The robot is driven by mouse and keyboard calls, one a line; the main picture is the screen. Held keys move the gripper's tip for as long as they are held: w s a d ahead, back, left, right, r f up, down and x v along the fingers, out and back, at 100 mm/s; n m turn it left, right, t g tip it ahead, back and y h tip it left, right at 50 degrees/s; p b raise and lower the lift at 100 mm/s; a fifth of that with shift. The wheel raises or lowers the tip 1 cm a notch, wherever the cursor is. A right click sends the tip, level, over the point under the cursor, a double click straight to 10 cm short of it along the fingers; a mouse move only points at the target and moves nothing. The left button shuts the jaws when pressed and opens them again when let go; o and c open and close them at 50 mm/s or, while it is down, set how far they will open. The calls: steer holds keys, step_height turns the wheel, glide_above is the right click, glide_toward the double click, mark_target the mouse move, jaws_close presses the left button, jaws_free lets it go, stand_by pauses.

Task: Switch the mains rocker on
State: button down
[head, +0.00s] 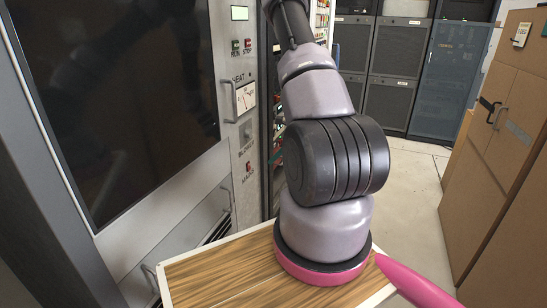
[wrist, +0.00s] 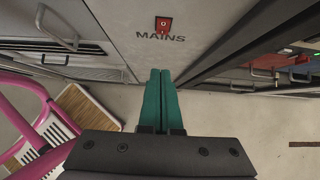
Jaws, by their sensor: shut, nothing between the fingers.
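The mains rocker is a small red switch (wrist: 163,24) in a dark frame on a grey panel, just above the printed word MAINS, in the wrist view. It also shows small on the cabinet's narrow control strip in the head view (head: 248,167). I cannot tell which way it is tipped. My gripper (wrist: 160,72) has two teal fingers, pressed together and empty. Their tips lie below the rocker and its label in the wrist view, apart from the rocker. The head view shows my arm but not the fingers.
Above the rocker on the strip are a blower switch (head: 246,132), a meter (head: 246,97) with a protruding handle (head: 230,101), and run and stop buttons (head: 241,47). Dark racks (head: 397,75) stand behind. Cardboard-coloured cabinets (head: 510,150) stand at right, with open floor between.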

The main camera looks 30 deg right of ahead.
mark_target(250, 167)
steer(key=w+a+f, duration=0.1)
steer(key=w, duration=0.1)
steer(key=w+a+f, duration=0.3)
steer(key=w+f, duration=0.1)
steer(key=shift+w+a+f, duration=0.1)
steer(key=shift+a+f, duration=0.1)
steer(key=shift+a, duration=0.2)
steer(key=shift+w+a+f, duration=0.15)
steer(key=shift+w+a, duration=0.05)
steer(key=shift+w, duration=0.05)
steer(key=shift+r, duration=0.9)
